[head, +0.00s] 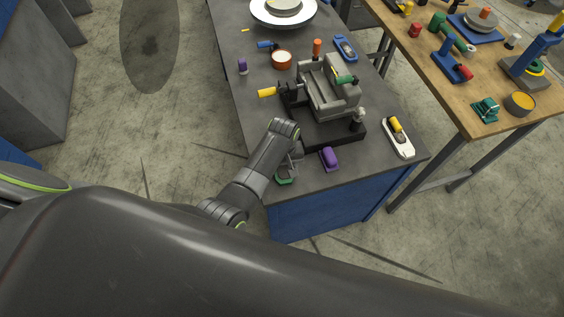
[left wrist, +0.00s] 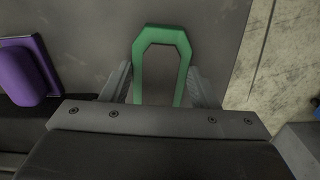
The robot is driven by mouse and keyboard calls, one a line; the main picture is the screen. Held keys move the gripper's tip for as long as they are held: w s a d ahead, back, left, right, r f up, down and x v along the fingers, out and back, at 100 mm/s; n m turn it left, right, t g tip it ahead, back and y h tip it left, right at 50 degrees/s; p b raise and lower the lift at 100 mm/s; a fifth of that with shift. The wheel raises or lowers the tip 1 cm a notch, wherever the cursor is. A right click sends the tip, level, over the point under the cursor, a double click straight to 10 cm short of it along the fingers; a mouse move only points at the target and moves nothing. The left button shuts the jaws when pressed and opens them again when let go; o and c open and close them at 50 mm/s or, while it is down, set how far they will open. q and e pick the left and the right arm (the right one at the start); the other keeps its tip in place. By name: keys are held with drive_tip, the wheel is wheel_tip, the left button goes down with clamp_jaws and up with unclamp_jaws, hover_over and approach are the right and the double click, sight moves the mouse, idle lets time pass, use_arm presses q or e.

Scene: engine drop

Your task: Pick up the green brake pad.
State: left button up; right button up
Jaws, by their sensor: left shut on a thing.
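The green brake pad (head: 286,181) shows at the near left corner of the dark workbench, below my left gripper (head: 287,170). In the left wrist view the green brake pad (left wrist: 162,35) looks like an angular green arch with a grey middle. It stands between the two fingers of my left gripper (left wrist: 160,88), which is shut on it. Its lower end is hidden by the gripper body. I cannot tell whether it still touches the bench top. My right gripper does not show.
A purple block (head: 330,158) lies to the right of the gripper; it also shows in the left wrist view (left wrist: 24,75). A grey vise (head: 330,95) stands behind. A white tool (head: 398,140) lies near the right edge. A wooden table (head: 425,75) holds several parts.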

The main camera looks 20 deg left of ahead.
sight(283, 169)
use_arm(q)
drive_tip(key=shift+r, duration=0.1)
wheel_tip(283, 169, up, 9)
drive_tip(key=b, duration=0.1)
wheel_tip(283, 169, down, 7)
drive_tip(key=b, duration=0.7)
drive_tip(key=shift+w+b, duration=0.1)
drive_tip(key=shift+b, duration=0.25)
idle(0.9)
wheel_tip(283, 169, up, 8)
drive_tip(key=p, duration=0.8)
